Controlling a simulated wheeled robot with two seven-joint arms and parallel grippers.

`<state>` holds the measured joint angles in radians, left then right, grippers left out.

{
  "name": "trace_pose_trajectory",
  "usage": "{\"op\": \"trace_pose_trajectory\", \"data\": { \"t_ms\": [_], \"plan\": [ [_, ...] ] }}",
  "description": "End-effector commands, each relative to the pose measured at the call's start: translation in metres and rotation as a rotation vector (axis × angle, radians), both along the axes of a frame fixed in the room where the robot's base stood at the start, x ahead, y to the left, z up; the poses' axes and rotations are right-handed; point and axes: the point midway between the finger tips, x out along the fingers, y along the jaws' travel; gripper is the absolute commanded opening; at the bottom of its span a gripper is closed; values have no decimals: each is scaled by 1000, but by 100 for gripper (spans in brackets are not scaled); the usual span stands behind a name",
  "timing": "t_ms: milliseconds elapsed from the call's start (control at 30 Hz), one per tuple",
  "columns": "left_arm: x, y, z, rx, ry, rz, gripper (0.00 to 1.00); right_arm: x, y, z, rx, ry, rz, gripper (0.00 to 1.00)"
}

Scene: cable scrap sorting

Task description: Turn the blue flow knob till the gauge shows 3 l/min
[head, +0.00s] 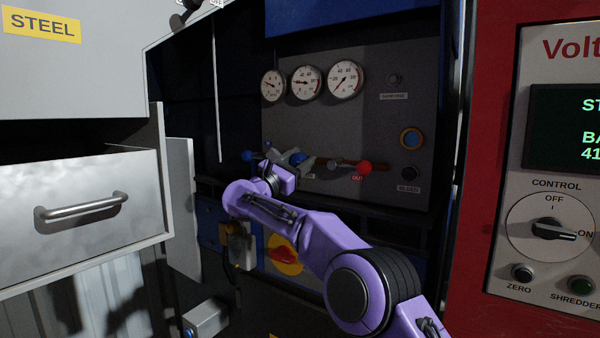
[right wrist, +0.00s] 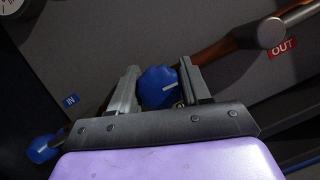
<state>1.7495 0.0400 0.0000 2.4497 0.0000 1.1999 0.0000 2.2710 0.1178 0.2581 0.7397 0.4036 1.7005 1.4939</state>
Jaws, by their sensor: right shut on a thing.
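The blue flow knob (right wrist: 158,87) sits between the two fingers of my right gripper (right wrist: 158,96) in the right wrist view, with a short pale mark on its face. The right gripper (head: 285,160) is shut on the knob at the grey panel in the head view, and partly hides it. Three round gauges (head: 273,86), (head: 307,82), (head: 345,80) are above it. Their needles show, but the units are too small to read surely, so I cannot tell the flow value. My left gripper is not in view.
A copper-brown pipe has a red knob (head: 364,168) by the OUT label and a blue handle (head: 249,156) at its left end. A yellow-ringed red switch (head: 284,254) is below. A steel drawer (head: 80,200) stands left, a red control cabinet (head: 480,220) right.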

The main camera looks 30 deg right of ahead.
Motion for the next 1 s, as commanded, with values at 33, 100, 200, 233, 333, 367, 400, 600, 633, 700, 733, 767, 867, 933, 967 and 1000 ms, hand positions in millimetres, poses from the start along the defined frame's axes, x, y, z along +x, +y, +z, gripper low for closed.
{"op": "trace_pose_trajectory", "data": {
  "t_ms": [33,100,200,233,333,367,400,600,633,700,733,767,867,933,967,1000],
  "plan": [
    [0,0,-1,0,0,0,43,0,0,-1,9,-15,0,17],
    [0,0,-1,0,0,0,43,0,1,-1,13,-24,0,17],
    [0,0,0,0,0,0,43,0,1,0,13,-24,0,17],
    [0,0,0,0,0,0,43,0,1,0,13,-23,0,17],
    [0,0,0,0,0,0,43,0,1,0,13,-23,0,17],
    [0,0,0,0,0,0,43,0,1,0,13,-23,0,54],
    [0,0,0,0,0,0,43,0,1,0,12,-22,1,67],
    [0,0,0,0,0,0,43,0,0,0,11,-22,0,69],
    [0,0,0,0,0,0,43,0,0,0,11,-22,0,69],
    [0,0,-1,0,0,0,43,0,1,-1,11,-22,0,69],
    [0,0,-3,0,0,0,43,0,3,-2,11,-22,1,69],
    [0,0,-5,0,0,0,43,-1,5,-4,11,-22,1,69],
    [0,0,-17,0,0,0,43,-5,21,-14,10,-23,3,69],
    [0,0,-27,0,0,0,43,-8,37,-20,10,-22,5,69],
    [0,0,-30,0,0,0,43,-10,44,-23,10,-22,4,69],
    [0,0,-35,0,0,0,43,-13,54,-27,9,-22,5,69]
  ]
}}
